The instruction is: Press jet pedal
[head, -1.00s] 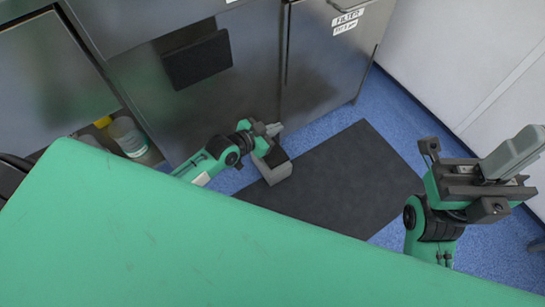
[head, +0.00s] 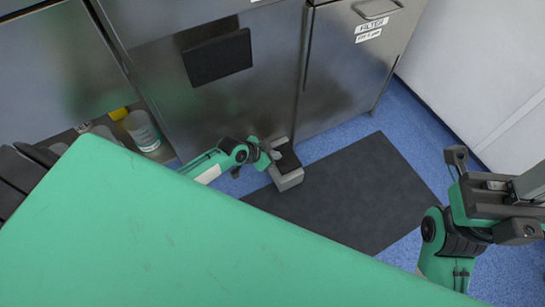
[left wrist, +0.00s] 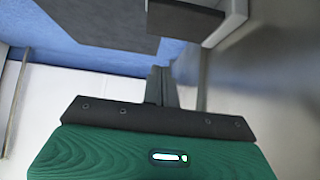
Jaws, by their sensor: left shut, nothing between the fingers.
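The jet pedal (head: 286,176) is a small light-grey box with a dark top, on the floor at the corner of a dark mat. My left gripper (head: 272,153) is just left of the pedal in the head view. In the left wrist view its fingers (left wrist: 160,84) are shut and empty, with a gap in the picture between them and the pedal. My right gripper (head: 530,188) is at the right edge, partly cut off; its fingertips are hidden.
Steel cabinets (head: 230,100) stand behind the pedal. The dark mat (head: 360,195) lies on the blue floor. A pale container (head: 142,131) stands in a lower opening at left.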

